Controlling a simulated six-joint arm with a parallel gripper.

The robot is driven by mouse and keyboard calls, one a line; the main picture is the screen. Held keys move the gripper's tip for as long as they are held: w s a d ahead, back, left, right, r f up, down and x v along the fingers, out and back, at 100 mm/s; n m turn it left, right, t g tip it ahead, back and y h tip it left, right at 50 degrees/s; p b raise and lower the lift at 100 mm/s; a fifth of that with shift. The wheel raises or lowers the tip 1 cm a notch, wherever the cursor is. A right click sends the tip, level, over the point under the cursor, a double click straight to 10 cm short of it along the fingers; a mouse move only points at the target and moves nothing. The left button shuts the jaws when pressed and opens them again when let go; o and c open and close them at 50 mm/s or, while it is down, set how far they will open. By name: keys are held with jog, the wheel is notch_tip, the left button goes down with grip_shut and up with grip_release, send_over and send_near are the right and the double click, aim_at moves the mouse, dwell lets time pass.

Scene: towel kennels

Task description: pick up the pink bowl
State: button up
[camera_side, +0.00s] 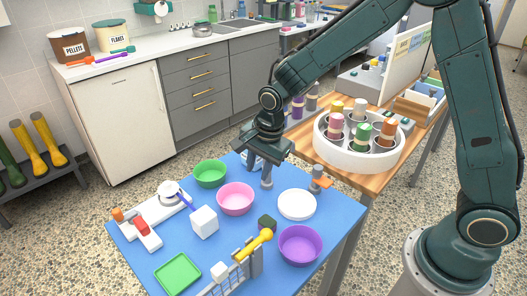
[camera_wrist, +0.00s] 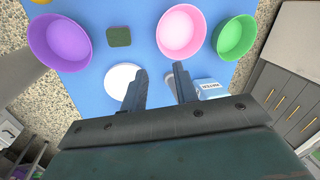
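The pink bowl (camera_side: 235,198) sits upright and empty on the blue table, between the green bowl (camera_side: 210,173) and the white plate (camera_side: 297,204). In the wrist view the pink bowl (camera_wrist: 181,32) is at the top, just beyond my fingertips. My gripper (camera_side: 262,170) is above the back part of the blue table, behind and to the right of the pink bowl, apart from it. In the wrist view my gripper (camera_wrist: 160,82) has its two fingers spread with nothing between them. The purple bowl (camera_side: 300,244) stands at the front right.
A grey post (camera_side: 267,177) stands beneath my gripper.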

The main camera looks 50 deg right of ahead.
send_over(251, 202)
jog(key=s, duration=0.1)
jog(key=s+x, duration=0.1)
jog(key=x, duration=0.6)
jog(key=shift+s+d+f, duration=0.25)
jog(key=shift+d, duration=0.15)
jog(key=shift+f, duration=0.1)
jog(key=shift+x, duration=2.45)
jog(key=shift+c, duration=0.4)
grip_shut()
